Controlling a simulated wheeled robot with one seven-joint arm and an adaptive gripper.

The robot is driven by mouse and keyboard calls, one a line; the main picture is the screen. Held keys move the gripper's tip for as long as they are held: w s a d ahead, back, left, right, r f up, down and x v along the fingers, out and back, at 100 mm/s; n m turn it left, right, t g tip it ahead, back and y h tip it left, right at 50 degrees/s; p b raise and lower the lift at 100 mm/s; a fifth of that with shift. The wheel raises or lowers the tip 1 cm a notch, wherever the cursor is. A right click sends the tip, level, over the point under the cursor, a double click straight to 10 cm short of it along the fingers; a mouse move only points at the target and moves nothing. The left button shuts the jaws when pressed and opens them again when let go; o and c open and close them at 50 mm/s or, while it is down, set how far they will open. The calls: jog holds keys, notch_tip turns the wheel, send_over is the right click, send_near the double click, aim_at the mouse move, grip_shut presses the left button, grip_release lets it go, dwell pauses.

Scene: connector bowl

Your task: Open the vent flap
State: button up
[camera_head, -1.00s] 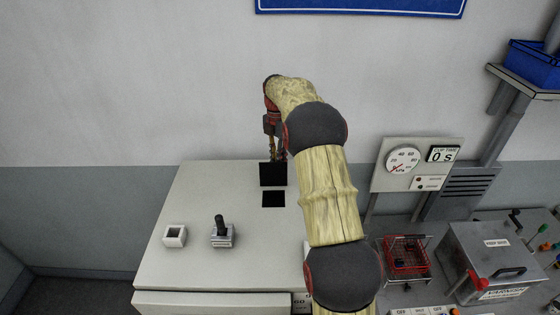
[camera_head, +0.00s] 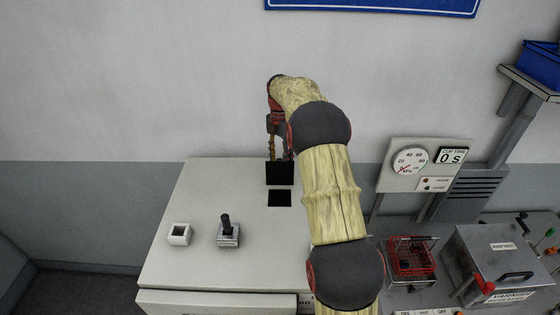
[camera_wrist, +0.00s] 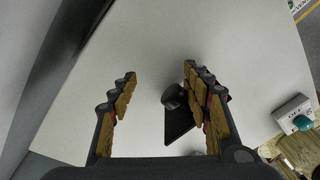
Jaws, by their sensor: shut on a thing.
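The vent flap (camera_head: 280,173) is a black square panel at the back of the white cabinet top in the head view, just behind a black square opening (camera_head: 280,198). In the wrist view the dark flap (camera_wrist: 181,128) is partly covered by the right finger, and a round dark knob (camera_wrist: 174,97) shows beside that finger. My gripper (camera_head: 278,155) points down at the flap's far edge. The exact contact (camera_wrist: 158,88) is hard to see.
A small white square socket (camera_head: 179,234) and a block with a black lever (camera_head: 228,233) stand at the front left of the cabinet top. A gauge panel (camera_head: 422,165), red wire basket (camera_head: 410,257) and grey box (camera_head: 500,262) are at the right.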

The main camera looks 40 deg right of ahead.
notch_tip(320, 180, up, 12)
jog(key=w+d, duration=0.1)
jog(key=shift+w, duration=0.15)
dwell(0.3)
jog(key=shift+f, duration=0.15)
dwell(0.4)
